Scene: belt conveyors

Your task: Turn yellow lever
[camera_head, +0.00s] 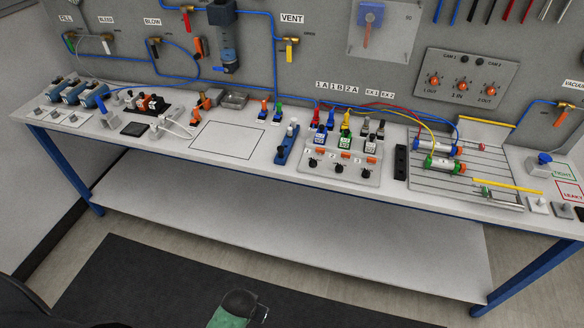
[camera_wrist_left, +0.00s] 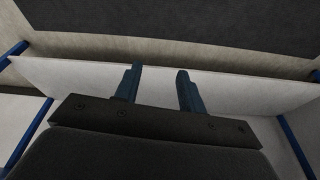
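A yellow lever (camera_head: 289,52) hangs straight down from the brass valve under the VENT sign on the grey back panel in the head view. My right gripper is not in view.
The long workbench (camera_head: 130,141) holds connectors, switches and blue and green cylinders. An outlined blank area (camera_head: 228,140) is clear. Blue hoses (camera_head: 275,60) run along the panel. The lower shelf (camera_head: 270,220) is empty, with a dark mat (camera_head: 120,280) on the floor in front.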

